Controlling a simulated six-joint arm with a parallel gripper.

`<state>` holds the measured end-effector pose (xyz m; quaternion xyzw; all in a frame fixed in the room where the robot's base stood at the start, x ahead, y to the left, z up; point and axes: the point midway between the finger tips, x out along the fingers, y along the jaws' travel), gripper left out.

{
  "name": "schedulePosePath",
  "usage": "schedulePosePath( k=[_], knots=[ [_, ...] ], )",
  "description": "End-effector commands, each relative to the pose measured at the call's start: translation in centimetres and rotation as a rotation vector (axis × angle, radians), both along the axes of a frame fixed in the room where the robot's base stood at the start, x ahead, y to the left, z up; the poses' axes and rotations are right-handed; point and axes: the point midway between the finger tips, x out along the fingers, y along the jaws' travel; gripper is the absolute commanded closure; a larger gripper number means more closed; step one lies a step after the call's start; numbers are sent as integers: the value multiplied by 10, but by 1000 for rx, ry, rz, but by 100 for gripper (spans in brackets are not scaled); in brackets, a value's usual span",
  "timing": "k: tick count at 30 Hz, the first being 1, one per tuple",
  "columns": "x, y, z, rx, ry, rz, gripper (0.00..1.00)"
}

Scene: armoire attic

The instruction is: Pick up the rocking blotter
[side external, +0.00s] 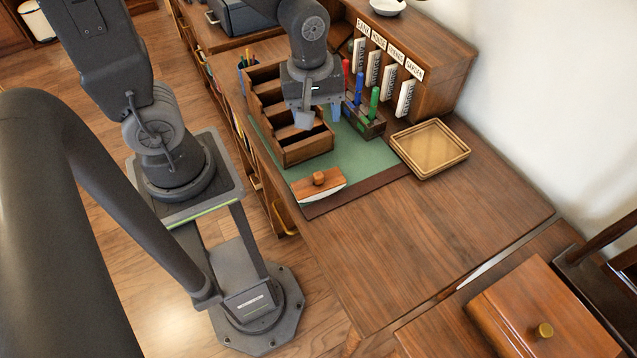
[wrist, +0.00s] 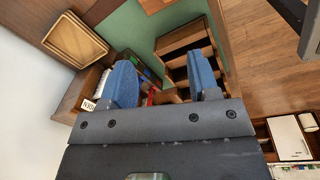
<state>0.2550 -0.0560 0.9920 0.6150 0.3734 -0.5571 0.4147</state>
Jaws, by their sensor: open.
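The rocking blotter (side external: 318,184) is a reddish-brown wooden block with a round knob and a pale curved underside. In the side view it lies at the near left corner of the green desk mat (side external: 362,160). My gripper (side external: 320,115) is open and empty above the wooden compartment organizer (side external: 306,151), behind the blotter and apart from it. In the wrist view the two blue fingers of my gripper (wrist: 163,78) are spread apart, with the organizer (wrist: 188,45) beyond them. A brown piece at the top edge there may be the blotter, mostly cut off.
A stand with red, blue and green handled pieces (side external: 362,118) is just right of my gripper. A wooden tray (side external: 430,148) lies right of the mat. A labelled rack (side external: 440,85) stands behind. The bare desk top (side external: 430,235) in front is clear.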

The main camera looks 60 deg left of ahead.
Motion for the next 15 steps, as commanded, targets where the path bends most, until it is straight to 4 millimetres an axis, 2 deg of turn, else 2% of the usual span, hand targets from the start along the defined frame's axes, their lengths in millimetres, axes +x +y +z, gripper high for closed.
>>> schedulePosePath(
  k=[1, 3, 6, 11, 15],
  knots=[
    [0, -1, -13, -6, 37, 80, 45],
    [0, -1, -25, -11, 67, 180, 45],
    [0, -2, -36, -13, 92, 274, 45],
    [-1, -2, -51, -12, 105, 320, 45],
    [-2, -2, -74, -12, 109, 319, 45]
  ],
)
